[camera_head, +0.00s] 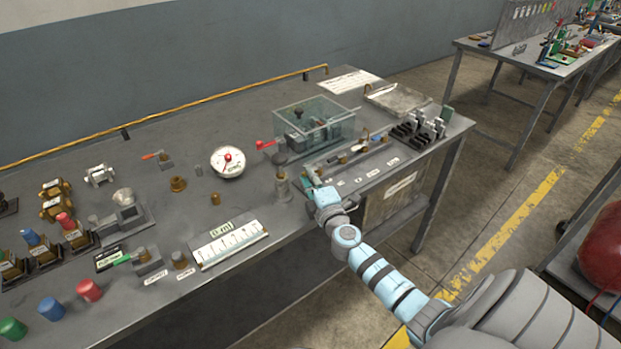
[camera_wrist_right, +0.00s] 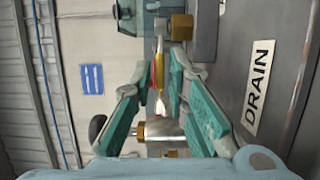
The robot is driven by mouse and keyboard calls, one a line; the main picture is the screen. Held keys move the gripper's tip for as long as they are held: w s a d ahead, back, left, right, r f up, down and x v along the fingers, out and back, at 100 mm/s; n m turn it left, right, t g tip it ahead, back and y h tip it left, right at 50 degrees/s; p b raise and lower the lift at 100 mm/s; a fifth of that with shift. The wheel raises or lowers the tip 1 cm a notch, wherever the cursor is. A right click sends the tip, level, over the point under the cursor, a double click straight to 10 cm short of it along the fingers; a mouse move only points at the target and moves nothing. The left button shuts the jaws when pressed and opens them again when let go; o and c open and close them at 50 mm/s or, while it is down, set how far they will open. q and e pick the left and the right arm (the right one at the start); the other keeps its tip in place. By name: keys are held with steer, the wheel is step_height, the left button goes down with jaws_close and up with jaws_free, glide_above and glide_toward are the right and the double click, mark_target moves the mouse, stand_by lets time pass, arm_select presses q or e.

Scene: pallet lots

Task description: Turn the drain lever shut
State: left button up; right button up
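In the head view my right gripper (camera_head: 311,173) is at the bench's front edge, by a row of small fittings. It hides much of the lever there. My left gripper is not in view.
A dark post (camera_head: 281,180) stands just left of my right gripper, and a clear box (camera_head: 314,120) sits behind it. A silver and brass cylinder (camera_wrist_right: 160,130) lies low between the fingers in the wrist view.

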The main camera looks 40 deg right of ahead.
steer(key=shift+c, duration=0.2)
jaws_close()
steer(key=shift+w+a+m+g+h, duration=0.1)
steer(key=shift+w+m+g+h, duration=0.2)
steer(key=shift+m+h, duration=0.45)
steer(key=shift+o, duration=0.2)
jaws_free()
steer(key=v, duration=1.2)
steer(key=shift+f, duration=0.1)
